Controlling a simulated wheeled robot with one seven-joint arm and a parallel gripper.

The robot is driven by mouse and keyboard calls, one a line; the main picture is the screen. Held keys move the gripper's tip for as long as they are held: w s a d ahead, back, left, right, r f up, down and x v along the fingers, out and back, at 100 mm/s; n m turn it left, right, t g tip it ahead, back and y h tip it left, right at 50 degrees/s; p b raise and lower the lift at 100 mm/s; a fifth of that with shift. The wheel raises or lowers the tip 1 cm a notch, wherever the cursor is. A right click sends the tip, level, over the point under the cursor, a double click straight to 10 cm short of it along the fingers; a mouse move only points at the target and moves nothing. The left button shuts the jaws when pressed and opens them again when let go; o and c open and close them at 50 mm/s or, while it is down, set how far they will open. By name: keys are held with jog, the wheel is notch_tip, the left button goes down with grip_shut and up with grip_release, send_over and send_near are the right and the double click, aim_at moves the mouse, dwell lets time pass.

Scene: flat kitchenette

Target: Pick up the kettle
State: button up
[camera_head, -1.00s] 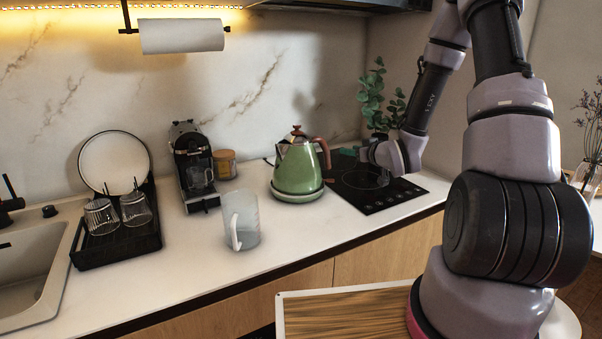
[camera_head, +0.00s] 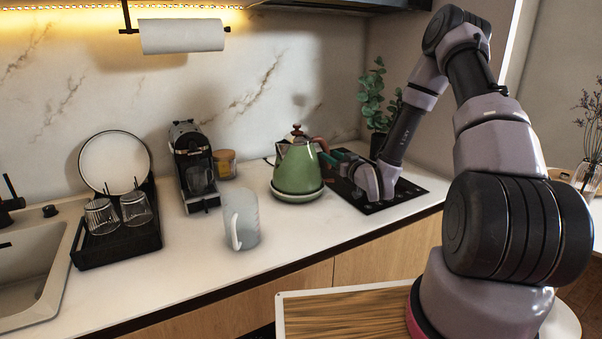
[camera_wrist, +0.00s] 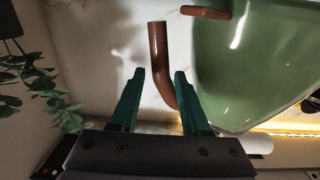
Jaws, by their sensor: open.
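The green kettle (camera_head: 298,167) stands upright on its round base (camera_head: 297,195) on the counter, with a brown lid knob and a brown handle. My gripper (camera_head: 335,157) is at the kettle's right side, by the handle. In the wrist view my gripper (camera_wrist: 157,88) has its two green fingers apart, with the brown handle (camera_wrist: 158,60) showing between them. The green kettle body (camera_wrist: 255,60) lies just right of the right finger. Whether a finger touches the handle I cannot tell.
A black cooktop (camera_head: 385,195) lies under my wrist, with a plant (camera_head: 372,100) behind. A clear pitcher (camera_head: 241,220) stands in front left of the kettle. A coffee machine (camera_head: 192,165), a jar (camera_head: 224,163) and a dish rack (camera_head: 120,238) are further left.

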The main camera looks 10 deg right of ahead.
aim_at(328, 153)
jog(key=x, duration=0.3)
jog(key=shift+w+a+f, duration=0.1)
jog(key=shift+w+a, duration=0.1)
jog(key=shift+w, duration=0.1)
grip_shut()
dwell(1.2)
